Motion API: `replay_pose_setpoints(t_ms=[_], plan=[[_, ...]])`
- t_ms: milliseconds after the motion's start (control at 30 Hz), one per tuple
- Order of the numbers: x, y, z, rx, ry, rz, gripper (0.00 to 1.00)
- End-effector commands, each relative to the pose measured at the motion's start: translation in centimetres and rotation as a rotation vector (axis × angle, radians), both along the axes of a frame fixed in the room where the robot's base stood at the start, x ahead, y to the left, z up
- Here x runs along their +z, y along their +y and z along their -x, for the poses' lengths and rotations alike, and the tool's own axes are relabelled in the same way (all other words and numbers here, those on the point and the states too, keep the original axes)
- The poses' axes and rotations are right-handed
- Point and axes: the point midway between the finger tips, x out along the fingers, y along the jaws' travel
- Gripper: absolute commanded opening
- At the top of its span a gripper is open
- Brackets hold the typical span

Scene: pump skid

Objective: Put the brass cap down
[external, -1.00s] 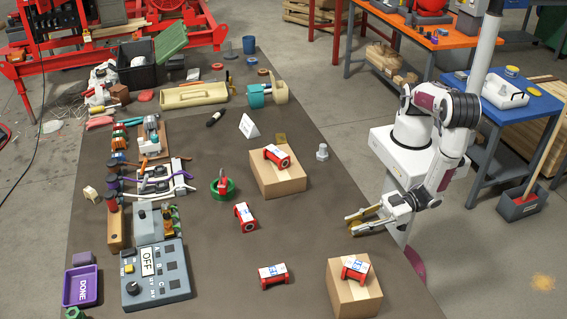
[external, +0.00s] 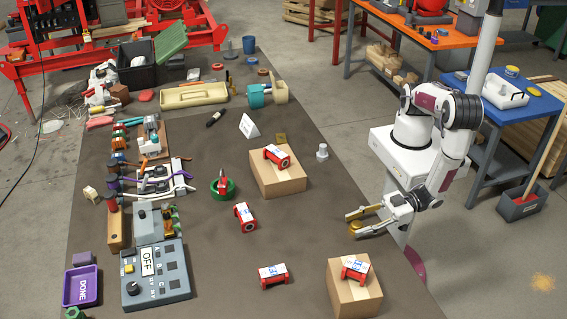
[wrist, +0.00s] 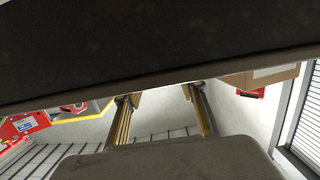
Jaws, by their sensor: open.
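My gripper (external: 354,224) is open over the right edge of the dark table mat, to the right of the red valve bodies. In the wrist view its two brass-coloured fingers (wrist: 162,108) are spread apart with no object visible between them. I cannot clearly make out the brass cap. A small gold-brown piece (external: 280,138) lies behind the rear cardboard box, but I cannot tell whether it is the cap.
The rear cardboard box (external: 278,181) and front cardboard box (external: 352,296) each carry a red part. Two red parts (external: 245,217) (external: 272,275) lie on the mat. A pale peg (external: 322,152) stands near the mat's right edge. The mat between the boxes is mostly clear.

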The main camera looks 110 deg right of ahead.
Motion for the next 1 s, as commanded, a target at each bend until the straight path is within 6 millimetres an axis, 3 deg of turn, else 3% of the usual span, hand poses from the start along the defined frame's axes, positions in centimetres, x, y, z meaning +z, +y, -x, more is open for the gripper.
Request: replay_pose_setpoints(t_ms=[600, 1000], plan=[[0.9, 0.1, 5.5, 0.003, 0.000, 0.000, 0.41], [1.2, 0.0, 7.0, 0.000, 0.000, -0.001, 0.41]])
